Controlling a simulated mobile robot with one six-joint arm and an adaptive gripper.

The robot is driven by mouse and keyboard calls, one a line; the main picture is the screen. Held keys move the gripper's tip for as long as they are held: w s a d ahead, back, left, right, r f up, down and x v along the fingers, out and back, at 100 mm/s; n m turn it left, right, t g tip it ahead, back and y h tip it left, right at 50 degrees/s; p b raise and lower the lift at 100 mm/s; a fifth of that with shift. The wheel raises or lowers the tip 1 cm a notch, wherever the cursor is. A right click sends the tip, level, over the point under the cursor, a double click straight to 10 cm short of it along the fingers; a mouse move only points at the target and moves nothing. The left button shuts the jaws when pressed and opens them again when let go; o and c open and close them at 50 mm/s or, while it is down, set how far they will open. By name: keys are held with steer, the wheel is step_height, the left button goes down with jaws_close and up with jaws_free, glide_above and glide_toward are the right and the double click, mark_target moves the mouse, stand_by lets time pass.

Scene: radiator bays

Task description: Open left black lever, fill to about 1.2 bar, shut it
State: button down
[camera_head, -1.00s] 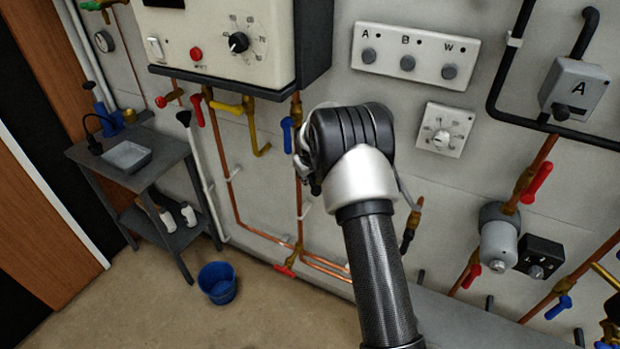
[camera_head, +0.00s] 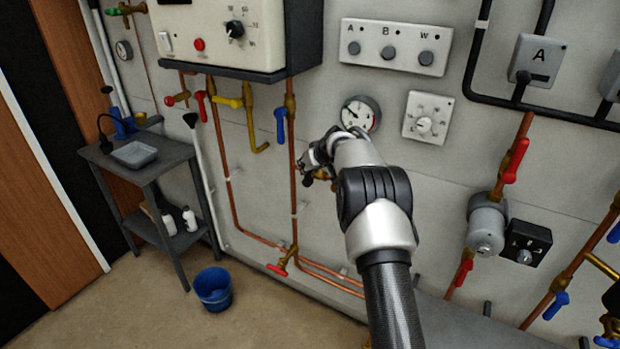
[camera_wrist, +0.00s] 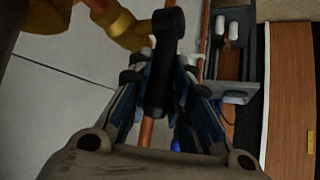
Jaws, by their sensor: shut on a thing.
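A black lever (camera_wrist: 164,60) on a brass valve (camera_wrist: 128,24) stands between my fingers in the wrist view. My gripper (camera_wrist: 160,78) is shut on this lever. In the head view, my gripper (camera_head: 314,158) is at the wall, right of a vertical copper pipe and below left of a round pressure gauge (camera_head: 360,114). The gauge's needle is too small to read exactly. In the head view the lever is mostly hidden by my gripper and wrist.
A control dial (camera_head: 427,117) is right of the gauge. A grey side table (camera_head: 150,165) and a blue bucket (camera_head: 213,288) stand at left.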

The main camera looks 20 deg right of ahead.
steer(key=shift+s, duration=0.1)
stand_by(0.4)
steer(key=c, duration=1.4)
jaws_free()
steer(key=shift+c, duration=0.2)
steer(key=shift+s+r, duration=0.1)
steer(key=shift+s+d+r, duration=0.1)
steer(key=shift+s+r, duration=0.05)
steer(key=shift+r, duration=0.1)
steer(key=v, duration=1.1)
steer(key=shift+s, duration=0.2)
